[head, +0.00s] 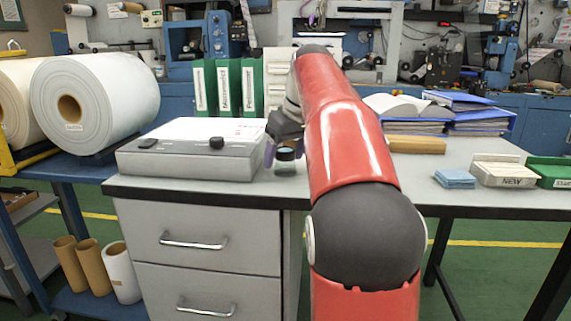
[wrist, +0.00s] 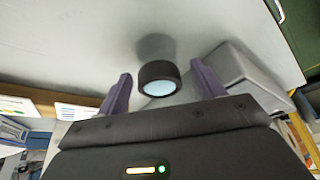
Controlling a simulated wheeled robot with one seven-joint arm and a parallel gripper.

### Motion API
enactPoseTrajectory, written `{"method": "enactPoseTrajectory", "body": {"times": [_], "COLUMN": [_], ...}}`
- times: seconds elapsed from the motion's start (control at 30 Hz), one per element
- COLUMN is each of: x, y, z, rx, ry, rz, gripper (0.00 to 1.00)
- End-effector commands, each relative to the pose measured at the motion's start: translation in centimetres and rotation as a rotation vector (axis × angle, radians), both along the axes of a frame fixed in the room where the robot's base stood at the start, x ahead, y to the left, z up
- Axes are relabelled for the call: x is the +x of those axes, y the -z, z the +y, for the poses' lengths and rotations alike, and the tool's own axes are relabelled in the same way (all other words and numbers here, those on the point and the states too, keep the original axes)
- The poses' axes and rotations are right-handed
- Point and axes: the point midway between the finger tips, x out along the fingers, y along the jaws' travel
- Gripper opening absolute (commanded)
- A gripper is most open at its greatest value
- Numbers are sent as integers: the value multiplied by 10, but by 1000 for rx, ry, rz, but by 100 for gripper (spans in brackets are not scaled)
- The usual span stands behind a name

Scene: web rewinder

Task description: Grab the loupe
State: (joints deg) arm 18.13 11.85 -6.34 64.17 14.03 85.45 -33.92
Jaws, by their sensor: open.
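My gripper (wrist: 160,70) is open, with one purple finger on each side of the loupe and a visible gap to each. In the head view my gripper (head: 285,148) is mostly hidden behind my red arm, close to the loupe.
The light grey box (head: 190,155) with a black knob stands close to the left. Green binders (head: 227,88) stand behind it. A wooden block (head: 415,145), blue cloths (head: 455,179) and small labelled trays (head: 503,172) are on the right. The desk's front edge is near.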

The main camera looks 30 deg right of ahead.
Motion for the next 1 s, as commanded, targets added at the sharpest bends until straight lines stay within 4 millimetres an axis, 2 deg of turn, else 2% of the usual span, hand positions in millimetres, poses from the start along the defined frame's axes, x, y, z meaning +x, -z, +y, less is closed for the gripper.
{"method": "enactPoseTrajectory", "body": {"times": [0.1, 0.47, 0.77, 1.0], "x": [0, 0, 0, -1], "y": [0, -1, -2, -14], "z": [0, 0, 0, 4], "rx": [0, 0, -1, 0], "ry": [0, 0, 0, -1], "rz": [0, -1, -1, -1], "gripper": [65, 20, 19, 19]}}
